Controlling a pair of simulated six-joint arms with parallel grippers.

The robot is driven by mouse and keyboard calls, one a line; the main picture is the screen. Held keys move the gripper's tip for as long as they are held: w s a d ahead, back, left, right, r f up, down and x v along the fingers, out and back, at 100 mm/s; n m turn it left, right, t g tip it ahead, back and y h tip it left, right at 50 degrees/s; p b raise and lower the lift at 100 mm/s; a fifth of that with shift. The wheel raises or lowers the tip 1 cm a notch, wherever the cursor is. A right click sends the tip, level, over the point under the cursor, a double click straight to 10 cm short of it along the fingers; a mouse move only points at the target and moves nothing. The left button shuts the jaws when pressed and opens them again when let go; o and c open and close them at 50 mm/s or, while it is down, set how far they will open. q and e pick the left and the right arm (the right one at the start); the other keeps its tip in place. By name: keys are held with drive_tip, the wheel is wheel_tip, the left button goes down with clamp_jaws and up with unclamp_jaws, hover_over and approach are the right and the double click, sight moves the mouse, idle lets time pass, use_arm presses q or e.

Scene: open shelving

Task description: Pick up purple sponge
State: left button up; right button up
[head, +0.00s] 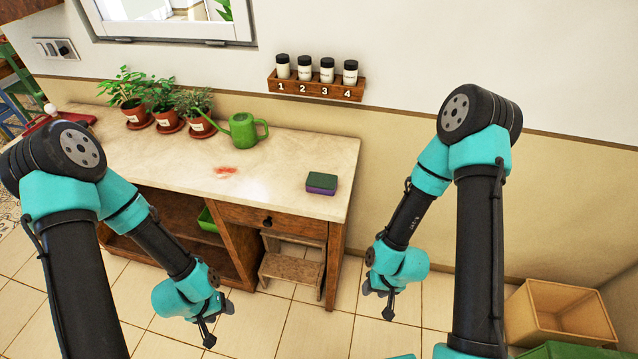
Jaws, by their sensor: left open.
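The purple sponge (320,190) lies flat on the right part of the pale countertop (270,185), near its right end. Its top layer is dark green and its lower layer is purple. My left gripper (216,325) hangs in front of the counter, below the top's level in the picture, open and empty, well apart from the sponge. My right gripper (386,303) hangs to the right of the counter, lower in the picture than the sponge and apart from it. Its fingers are small and dark, and their opening is unclear.
A green watering can (243,131) and several potted plants (165,120) stand along the counter's back. A red stain (226,170) marks the top. A wall rack (316,87) holds several jars. A wooden step stool (292,268) stands below; a wooden box (560,312) sits at right.

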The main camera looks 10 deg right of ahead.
idle(0.4)
drive_tip(key=o, duration=1)
drive_tip(key=shift+c, duration=0.2)
